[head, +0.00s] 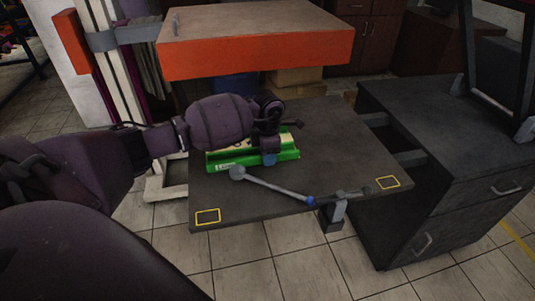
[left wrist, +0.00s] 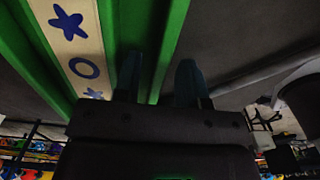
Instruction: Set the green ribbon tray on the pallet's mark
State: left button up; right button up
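The green ribbon tray (head: 222,167) lies on the dark pallet (head: 300,200), left of its middle. It is long and low, and holds a cream ribbon with blue stars and rings (left wrist: 80,40). The pallet has yellow outlined marks at its front left corner (head: 208,217) and front right corner (head: 388,182); the tray is on neither. My left gripper (head: 268,158) reaches down onto the tray's near side. In the left wrist view its two fingers (left wrist: 160,83) stand apart, one on each side of a green tray wall. My right gripper is not in view.
A grey rod with a ball end (head: 270,184) crosses in front of the tray. A dark drawer cabinet (head: 440,160) stands right of the pallet.

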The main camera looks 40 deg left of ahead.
pick_arm(q)
notch_tip(320, 180, up, 12)
jog(key=p, duration=0.1)
dwell(0.4)
jog(key=shift+r, duration=0.1)
